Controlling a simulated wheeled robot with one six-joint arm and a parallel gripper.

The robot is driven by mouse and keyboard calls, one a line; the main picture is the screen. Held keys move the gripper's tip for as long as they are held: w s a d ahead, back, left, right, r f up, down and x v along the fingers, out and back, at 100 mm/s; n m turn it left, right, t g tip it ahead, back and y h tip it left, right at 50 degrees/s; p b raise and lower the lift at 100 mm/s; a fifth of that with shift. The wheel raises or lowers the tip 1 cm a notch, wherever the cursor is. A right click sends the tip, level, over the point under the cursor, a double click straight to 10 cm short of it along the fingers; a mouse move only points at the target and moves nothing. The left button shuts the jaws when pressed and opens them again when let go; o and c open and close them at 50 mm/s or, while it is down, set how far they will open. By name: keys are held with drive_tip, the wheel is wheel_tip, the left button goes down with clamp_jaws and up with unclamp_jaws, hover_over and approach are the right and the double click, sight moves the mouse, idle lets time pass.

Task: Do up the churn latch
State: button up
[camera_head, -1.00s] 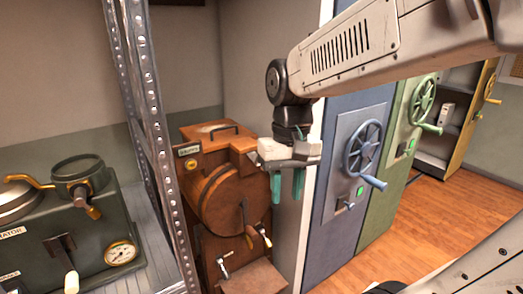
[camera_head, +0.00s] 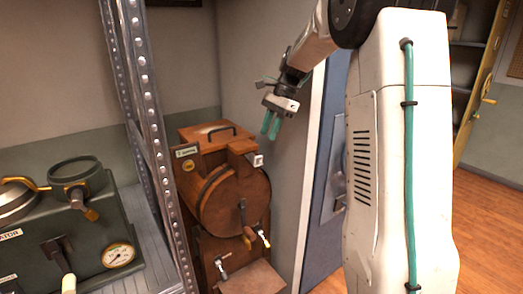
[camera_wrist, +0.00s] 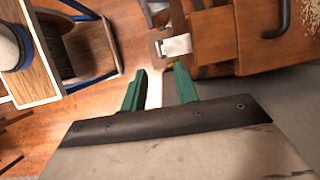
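The wooden churn (camera_head: 225,205) stands in the middle of the head view, with a round drum front and a lid with a dark handle (camera_head: 221,131). A small pale block (camera_head: 258,161) sits at its upper right edge; it looks like the latch, but I cannot tell its position. In the wrist view a similar pale block (camera_wrist: 176,45) shows beside the churn's wood (camera_wrist: 213,36). My gripper (camera_head: 270,126) has teal fingers pointing down, above and right of the churn. In the wrist view its fingers (camera_wrist: 160,82) are apart and empty, short of the pale block.
A metal shelf post (camera_head: 150,140) rises just left of the churn. A green machine (camera_head: 75,225) with a gauge stands at the far left. A grey wall and a blue door (camera_head: 323,215) are on the right, partly behind my arm. Wooden floor (camera_head: 483,210) is open at right.

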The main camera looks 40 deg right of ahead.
sight(254, 156)
drive_tip(key=x, duration=0.7)
drive_tip(key=shift+a+f, duration=0.1)
clamp_jaws()
